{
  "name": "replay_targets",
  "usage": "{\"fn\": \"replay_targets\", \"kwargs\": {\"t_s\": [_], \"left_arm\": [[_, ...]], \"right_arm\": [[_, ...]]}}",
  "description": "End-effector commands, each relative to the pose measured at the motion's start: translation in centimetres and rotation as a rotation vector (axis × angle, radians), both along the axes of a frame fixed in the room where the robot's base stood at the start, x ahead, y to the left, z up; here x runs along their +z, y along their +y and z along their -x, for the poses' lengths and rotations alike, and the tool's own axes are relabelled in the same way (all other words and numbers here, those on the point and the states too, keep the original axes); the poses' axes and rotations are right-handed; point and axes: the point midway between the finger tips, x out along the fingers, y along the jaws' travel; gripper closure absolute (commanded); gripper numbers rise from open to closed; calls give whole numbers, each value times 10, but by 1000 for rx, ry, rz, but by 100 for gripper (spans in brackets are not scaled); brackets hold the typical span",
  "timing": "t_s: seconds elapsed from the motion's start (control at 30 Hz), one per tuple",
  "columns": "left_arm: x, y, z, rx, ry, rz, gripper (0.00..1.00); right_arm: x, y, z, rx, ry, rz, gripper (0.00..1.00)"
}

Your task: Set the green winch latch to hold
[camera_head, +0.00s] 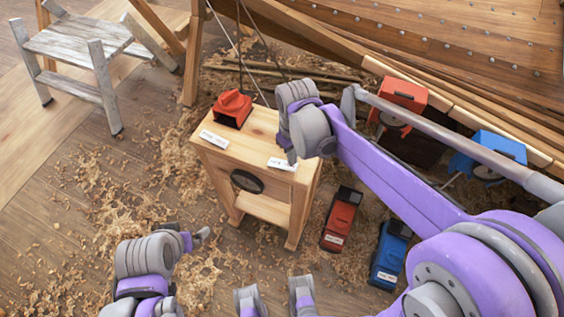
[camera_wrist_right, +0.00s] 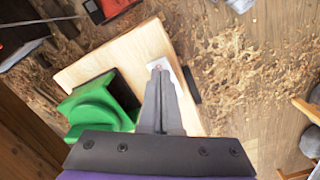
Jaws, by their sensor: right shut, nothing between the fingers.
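The green winch (camera_wrist_right: 105,105) sits on the wooden stand (camera_wrist_right: 130,50), left of my fingers in the right wrist view. In the head view my right arm and gripper hide it. I cannot make out its latch or the latch's setting. My right gripper (camera_head: 291,158) is over the stand's top; in the right wrist view its fingers (camera_wrist_right: 158,69) are together and empty, pointing at a white label (camera_wrist_right: 184,80) beside the winch. I cannot tell whether they touch anything. My left gripper (camera_head: 202,235) is low at the left, apart from the stand; its jaw opening is unclear.
A red winch (camera_head: 232,108) stands at the stand's left end. Red (camera_head: 341,219) and blue (camera_head: 391,254) items lie on the floor right of the stand. Red (camera_head: 403,94) and blue (camera_head: 500,148) units stand by the hull (camera_head: 450,45). Shavings cover the open floor at left.

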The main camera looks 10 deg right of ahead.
Motion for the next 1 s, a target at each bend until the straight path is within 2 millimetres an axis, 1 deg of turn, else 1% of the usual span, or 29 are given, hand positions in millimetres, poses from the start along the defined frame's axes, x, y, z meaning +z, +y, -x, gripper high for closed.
{"fn": "replay_targets", "kwargs": {"t_s": [1.0], "left_arm": [[-12, 0, 2, 0, 4, 0, 0]], "right_arm": [[-16, 0, 0, 0, 0, 0, 100]]}}
